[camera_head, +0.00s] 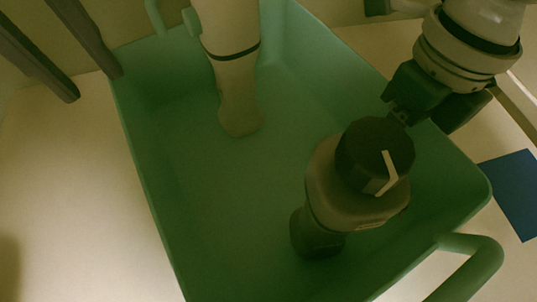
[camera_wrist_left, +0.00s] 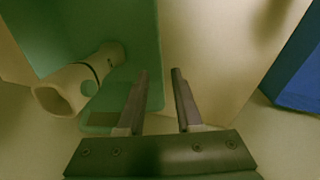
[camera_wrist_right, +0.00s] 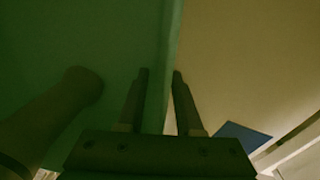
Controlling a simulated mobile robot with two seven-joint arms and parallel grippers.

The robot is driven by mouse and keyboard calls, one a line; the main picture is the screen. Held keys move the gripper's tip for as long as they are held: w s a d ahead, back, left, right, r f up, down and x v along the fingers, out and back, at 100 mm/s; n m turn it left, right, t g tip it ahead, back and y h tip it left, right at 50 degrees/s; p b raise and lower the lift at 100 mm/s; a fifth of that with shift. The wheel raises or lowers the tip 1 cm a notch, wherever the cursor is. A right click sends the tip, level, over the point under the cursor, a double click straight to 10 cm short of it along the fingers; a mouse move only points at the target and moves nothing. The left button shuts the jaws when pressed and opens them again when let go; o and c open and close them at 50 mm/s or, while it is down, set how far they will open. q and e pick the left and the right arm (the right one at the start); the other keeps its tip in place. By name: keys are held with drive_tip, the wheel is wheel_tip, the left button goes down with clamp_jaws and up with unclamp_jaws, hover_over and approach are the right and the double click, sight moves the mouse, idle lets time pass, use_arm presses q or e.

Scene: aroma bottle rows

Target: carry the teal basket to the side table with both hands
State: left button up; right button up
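The teal basket (camera_head: 190,190) fills the middle of the head view; it also shows in the left wrist view (camera_wrist_left: 60,30) and in the right wrist view (camera_wrist_right: 110,30). One handle (camera_head: 470,265) is at its lower right; part of another (camera_head: 156,15) shows at the top. My left gripper (camera_head: 92,85) is open and empty by the basket's upper left corner. My right gripper (camera_wrist_right: 160,72) is open, with the basket's edge showing between its fingers. I cannot pick out the side table.
A pale surface (camera_head: 65,190) lies around the basket, clear at the left. A blue flat thing (camera_head: 515,190) is at the right.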

drive_tip(key=shift+r, duration=0.35)
use_arm(q)
drive_tip(key=shift+r, duration=0.45)
use_arm(e)
wheel_tip(320, 180, up, 11)
drive_tip(key=d, duration=0.1)
drive_tip(key=shift+w+r, duration=0.15)
drive_tip(key=shift+w, duration=0.15)
use_arm(q)
drive_tip(key=shift+s, duration=0.15)
use_arm(e)
drive_tip(key=shift+s, duration=0.1)
